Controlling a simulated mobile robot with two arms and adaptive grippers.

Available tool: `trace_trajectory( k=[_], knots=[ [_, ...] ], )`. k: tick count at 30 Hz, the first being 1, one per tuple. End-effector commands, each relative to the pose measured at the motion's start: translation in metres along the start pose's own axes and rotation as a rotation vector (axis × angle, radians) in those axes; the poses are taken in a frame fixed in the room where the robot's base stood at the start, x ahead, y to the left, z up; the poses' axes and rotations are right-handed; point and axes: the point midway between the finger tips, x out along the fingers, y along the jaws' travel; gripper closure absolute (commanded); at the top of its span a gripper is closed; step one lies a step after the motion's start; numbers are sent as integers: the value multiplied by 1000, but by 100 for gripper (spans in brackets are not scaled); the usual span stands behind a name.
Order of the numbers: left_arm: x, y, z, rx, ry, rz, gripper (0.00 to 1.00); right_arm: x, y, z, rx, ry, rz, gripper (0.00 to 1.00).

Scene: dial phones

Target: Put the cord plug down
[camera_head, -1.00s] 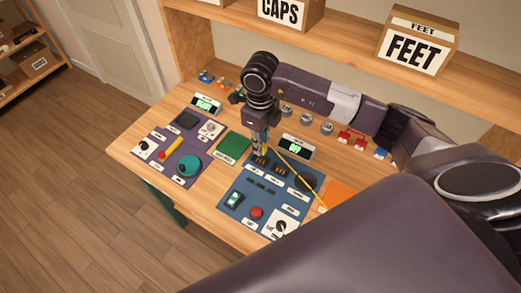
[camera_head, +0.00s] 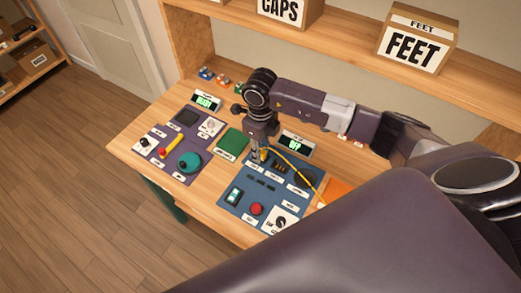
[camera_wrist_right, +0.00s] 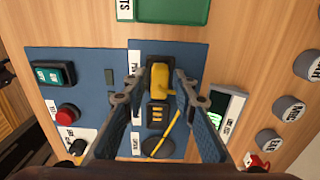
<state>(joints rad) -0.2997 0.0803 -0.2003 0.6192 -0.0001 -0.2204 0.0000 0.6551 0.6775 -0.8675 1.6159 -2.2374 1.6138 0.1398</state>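The yellow cord plug (camera_wrist_right: 162,82) sits at a dark socket on the blue panel (camera_wrist_right: 95,75) in the right wrist view. Its yellow cord (camera_wrist_right: 171,132) runs away from it, and in the head view the cord (camera_head: 300,168) arcs across the panel to the right. My right gripper (camera_wrist_right: 162,88) is open, with one finger on each side of the plug and small gaps between. In the head view the right gripper (camera_head: 258,157) points down over the blue panel and hides most of the plug. My left gripper is not in view.
The blue panel holds a red button (camera_head: 256,209), a green switch (camera_head: 235,195) and a dial (camera_head: 280,222). A purple panel (camera_head: 180,152) lies to the left, with a green pad (camera_head: 232,142) between. Boxes, including FEET (camera_head: 415,45), stand on the shelf above.

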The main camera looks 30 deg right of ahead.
Motion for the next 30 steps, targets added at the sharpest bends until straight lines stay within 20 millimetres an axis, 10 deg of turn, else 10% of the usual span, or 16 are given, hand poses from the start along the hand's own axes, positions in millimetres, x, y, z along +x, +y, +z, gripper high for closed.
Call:
trace_trajectory(
  k=[14, 30],
  knots=[
    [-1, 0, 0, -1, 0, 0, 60, -11, 0, 1, -1, -4, -1, 69],
    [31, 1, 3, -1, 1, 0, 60, -114, 0, 1, 1, -2, -1, 69]
  ],
)
